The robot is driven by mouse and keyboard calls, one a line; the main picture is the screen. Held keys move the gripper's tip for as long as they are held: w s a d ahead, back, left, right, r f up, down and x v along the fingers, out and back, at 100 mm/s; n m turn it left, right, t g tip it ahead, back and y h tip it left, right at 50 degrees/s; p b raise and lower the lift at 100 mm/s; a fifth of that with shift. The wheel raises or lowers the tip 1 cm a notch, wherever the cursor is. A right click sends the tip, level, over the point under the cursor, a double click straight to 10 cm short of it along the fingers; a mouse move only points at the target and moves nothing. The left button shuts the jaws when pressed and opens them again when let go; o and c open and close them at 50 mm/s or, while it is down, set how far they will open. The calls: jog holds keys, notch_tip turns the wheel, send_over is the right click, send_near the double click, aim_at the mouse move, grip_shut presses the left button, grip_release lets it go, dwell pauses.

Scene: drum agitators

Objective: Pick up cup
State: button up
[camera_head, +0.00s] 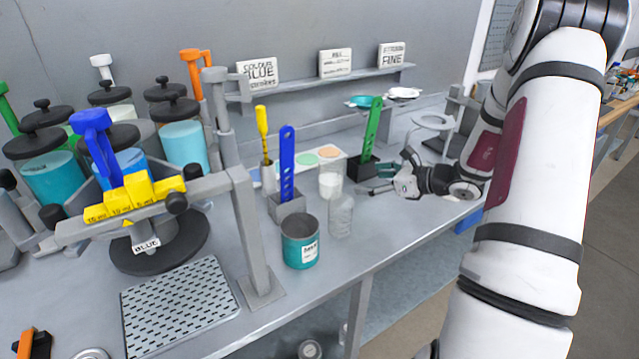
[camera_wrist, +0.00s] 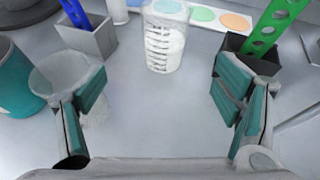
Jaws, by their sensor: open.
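A clear graduated cup (camera_head: 330,184) with white contents stands upright on the bench. In the wrist view this cup (camera_wrist: 164,50) is ahead of my gripper, centred between the fingers but beyond their tips. A second translucent cup (camera_head: 341,217) stands nearer the front edge. In the wrist view this second cup (camera_wrist: 62,77) is at the left, partly hidden behind the left finger; I cannot tell whether they touch. My gripper (camera_head: 390,177) is open and empty, to the right of both cups. Its spread fingers also show in the wrist view (camera_wrist: 162,92).
A teal can (camera_head: 300,250) stands left of the second cup. A card with coloured discs (camera_head: 308,158) lies behind. Bare bench shows between my fingers.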

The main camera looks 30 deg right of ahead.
aim_at(342, 182)
jog(key=shift+w+d+f+m+b, duration=0.2)
jog(key=shift+w+f, duration=0.15)
jog(key=shift+f, duration=0.2)
jog(key=shift+w+d+f+m+b, duration=0.15)
jog(key=shift+w+f, duration=0.15)
jog(key=shift+f, duration=0.25)
jog(key=x, duration=0.8)
jog(key=shift+a+p+x, duration=0.2)
jog(key=shift+p+x, duration=0.25)
jog(key=shift+x, duration=2.35)
jog(key=shift+r, duration=0.15)
jog(key=c, duration=1.5)
jog(key=shift+o, duration=0.2)
jog(key=shift+r, duration=0.1)
